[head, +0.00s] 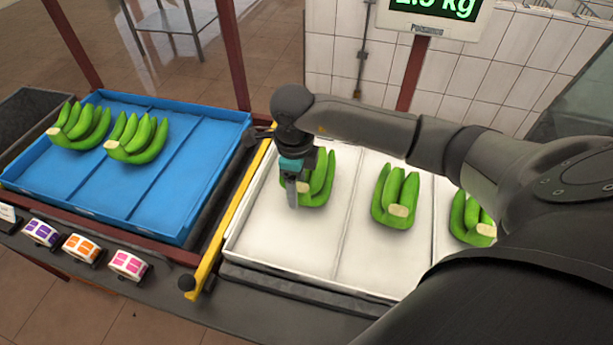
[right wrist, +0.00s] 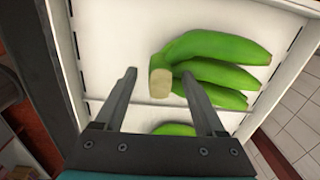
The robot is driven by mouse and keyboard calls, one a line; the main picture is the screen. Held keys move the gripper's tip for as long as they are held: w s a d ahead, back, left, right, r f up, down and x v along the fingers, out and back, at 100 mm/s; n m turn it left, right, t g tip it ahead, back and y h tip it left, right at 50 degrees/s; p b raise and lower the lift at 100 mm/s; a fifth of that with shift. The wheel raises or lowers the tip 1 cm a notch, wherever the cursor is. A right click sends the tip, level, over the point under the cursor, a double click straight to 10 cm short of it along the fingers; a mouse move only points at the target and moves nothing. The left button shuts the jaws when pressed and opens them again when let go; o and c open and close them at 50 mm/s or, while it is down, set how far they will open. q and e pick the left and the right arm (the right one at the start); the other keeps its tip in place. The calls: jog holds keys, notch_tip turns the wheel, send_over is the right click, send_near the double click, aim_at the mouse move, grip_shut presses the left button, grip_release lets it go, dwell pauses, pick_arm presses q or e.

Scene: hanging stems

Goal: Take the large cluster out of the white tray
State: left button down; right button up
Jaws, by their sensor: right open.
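The white tray (head: 290,245) holds three green banana clusters in the head view: a left one (head: 322,180), a middle one (head: 396,195) and a right one (head: 470,218). I cannot tell surely which is the large one. My right gripper (head: 291,203) points down at the left cluster and hides part of it. In the right wrist view my open gripper (right wrist: 159,76) has the pale cut crown of a cluster (right wrist: 222,72) between its fingertips as seen; whether it touches is unclear. A second cluster (right wrist: 175,129) shows partly behind the gripper. My left gripper is out of view.
A blue tray (head: 180,185) at left holds two clusters (head: 80,127) (head: 138,138). A yellow bar (head: 230,225) stands between the trays. Sticker rolls (head: 82,247) line the front edge. A scale display (head: 435,12) stands behind.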

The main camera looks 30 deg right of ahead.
grip_shut()
dwell(0.5)
